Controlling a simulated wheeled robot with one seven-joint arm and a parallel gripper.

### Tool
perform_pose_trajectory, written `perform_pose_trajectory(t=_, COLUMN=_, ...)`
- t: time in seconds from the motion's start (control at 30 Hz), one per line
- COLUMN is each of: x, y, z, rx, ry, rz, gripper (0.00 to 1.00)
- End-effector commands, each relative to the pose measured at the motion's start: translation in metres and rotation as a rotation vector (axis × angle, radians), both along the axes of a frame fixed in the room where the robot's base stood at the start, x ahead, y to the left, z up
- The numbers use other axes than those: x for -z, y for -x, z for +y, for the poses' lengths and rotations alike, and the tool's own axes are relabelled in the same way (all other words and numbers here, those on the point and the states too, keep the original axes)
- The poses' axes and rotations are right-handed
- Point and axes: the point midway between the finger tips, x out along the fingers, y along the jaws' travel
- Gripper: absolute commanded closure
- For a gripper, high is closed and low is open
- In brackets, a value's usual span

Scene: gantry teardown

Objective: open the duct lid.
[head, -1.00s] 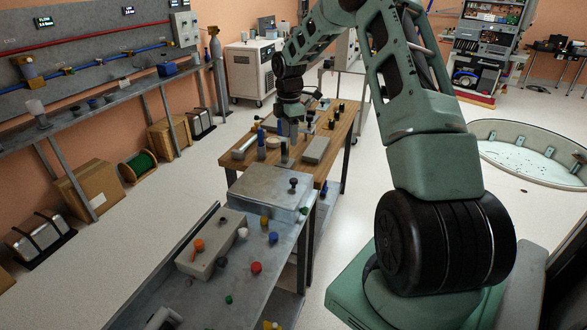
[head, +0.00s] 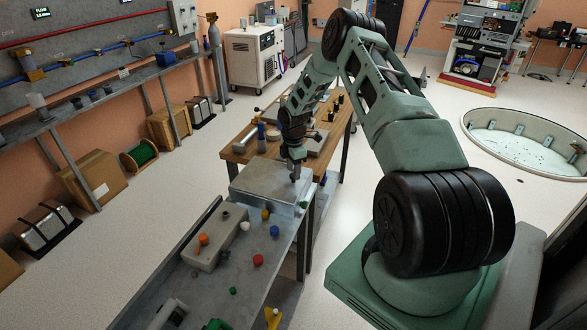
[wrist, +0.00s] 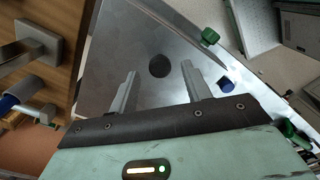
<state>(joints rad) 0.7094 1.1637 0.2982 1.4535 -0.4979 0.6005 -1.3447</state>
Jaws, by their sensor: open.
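The duct lid (head: 262,178) is a flat grey metal plate on top of a low box at the far end of the metal bench. It lies flat. Its dark round knob shows from above in the wrist view (wrist: 159,66). My gripper (head: 296,176) points down over the lid's right part. In the wrist view its two fingers stand apart, one on each side of the knob, with clear gaps. The gripper is open and holds nothing. In the head view the gripper largely hides the knob. I cannot tell how far the fingertips are above the plate.
Coloured caps, including red (head: 258,260) and blue (head: 274,231), stand on the bench before the lid. A wooden table (head: 238,150) with tools adjoins behind. Open floor (head: 150,215) lies left.

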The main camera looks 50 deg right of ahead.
Motion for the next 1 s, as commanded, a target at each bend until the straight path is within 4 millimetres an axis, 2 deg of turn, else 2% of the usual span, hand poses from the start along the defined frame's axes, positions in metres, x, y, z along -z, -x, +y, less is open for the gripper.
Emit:
perform_pose_trajectory(t=0.2, x=0.015, y=0.0, z=0.0, rx=0.0, ry=0.0, rz=0.0, gripper=0.52)
perform_pose_trajectory(t=0.5, x=0.017, y=0.0, z=0.0, rx=0.0, ry=0.0, rz=-0.001, gripper=0.52)
perform_pose_trajectory(t=0.67, x=0.017, y=0.0, z=0.0, rx=0.0, ry=0.0, rz=-0.001, gripper=0.96)
perform_pose_trajectory(t=0.7, x=0.017, y=0.0, z=0.0, rx=0.0, ry=0.0, rz=-0.001, gripper=1.0)
perform_pose_trajectory(t=1.0, x=0.01, y=-0.001, z=0.0, rx=0.0, ry=0.001, rz=-0.002, gripper=1.0)
